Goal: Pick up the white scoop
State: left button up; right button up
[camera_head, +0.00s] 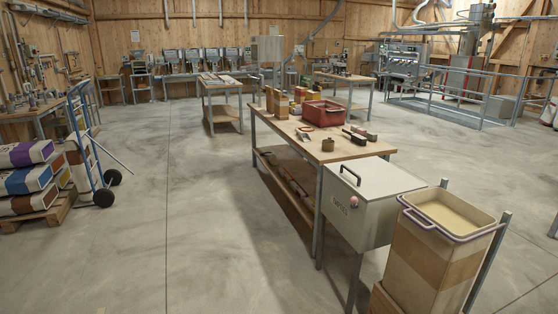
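I cannot make out a white scoop in the head view. A wooden workbench (345,152) stands right of centre. On it are a red crate (325,115), several upright cartons (278,103), an orange-brown item (305,128), a small brown can (327,145) and dark hand tools (355,136). These are too small to identify further. An open tan bin (432,262) with a purple rim stands in the right foreground, holding pale material. Neither of my grippers is in view.
A grey lidded metal box (370,190) stands on legs between bench and bin. At left are a blue hand truck (100,180) and stacked sacks (25,180) on a pallet. Other tables (222,88) and railed machinery (455,95) stand farther back. The concrete floor (210,230) at centre-left is clear.

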aim_at(305, 137)
jog(key=i+u, duration=0.25)
jog(key=i, duration=1.8)
